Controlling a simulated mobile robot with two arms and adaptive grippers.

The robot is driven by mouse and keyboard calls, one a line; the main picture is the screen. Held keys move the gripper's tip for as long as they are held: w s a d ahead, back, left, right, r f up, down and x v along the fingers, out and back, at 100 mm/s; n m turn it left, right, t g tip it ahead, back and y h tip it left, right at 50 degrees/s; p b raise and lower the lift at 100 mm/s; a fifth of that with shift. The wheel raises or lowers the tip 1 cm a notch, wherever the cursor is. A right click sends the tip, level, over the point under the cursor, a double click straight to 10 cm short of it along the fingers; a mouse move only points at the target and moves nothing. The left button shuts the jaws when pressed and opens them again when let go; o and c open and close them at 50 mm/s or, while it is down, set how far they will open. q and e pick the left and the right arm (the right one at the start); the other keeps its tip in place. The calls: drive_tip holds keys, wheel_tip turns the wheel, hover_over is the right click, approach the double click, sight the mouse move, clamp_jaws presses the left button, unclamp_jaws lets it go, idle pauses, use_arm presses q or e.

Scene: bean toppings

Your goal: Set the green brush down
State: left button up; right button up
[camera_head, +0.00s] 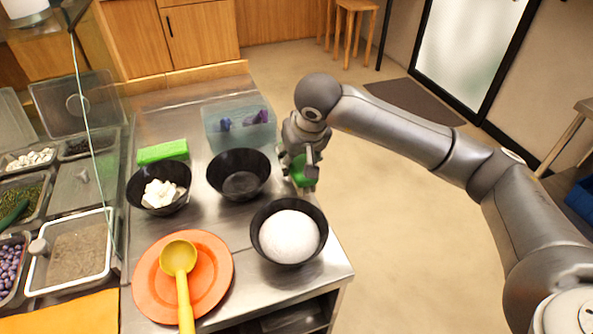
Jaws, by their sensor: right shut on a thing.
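My right gripper (305,170) reaches in from the right and points down at the right edge of the steel counter. It is shut on the green brush (301,173), which shows partly between and below the fingers. The brush is upright or nearly so, close to the counter edge; I cannot tell whether it touches the counter (225,222). A black bowl (239,174) stands to its left, and a black bowl (266,241) with a white mound is nearer the front. My left gripper is not in view.
A clear bluish container (240,131) stands behind the empty bowl. A green block (162,152) and a bowl of white cubes (159,188) are to the left. A yellow ladle (181,270) lies on an orange plate (215,268). Topping trays line the left side. Open floor lies right of the counter.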

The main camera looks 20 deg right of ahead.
drive_tip(key=shift+w+a+f+b, duration=0.1)
drive_tip(key=shift+f+b, duration=0.3)
drive_tip(key=shift+f, duration=1.3)
drive_tip(key=shift+f, duration=0.2)
drive_tip(key=o, duration=1.3)
drive_tip(key=shift+c, duration=0.2)
drive_tip(key=shift+r, duration=0.15)
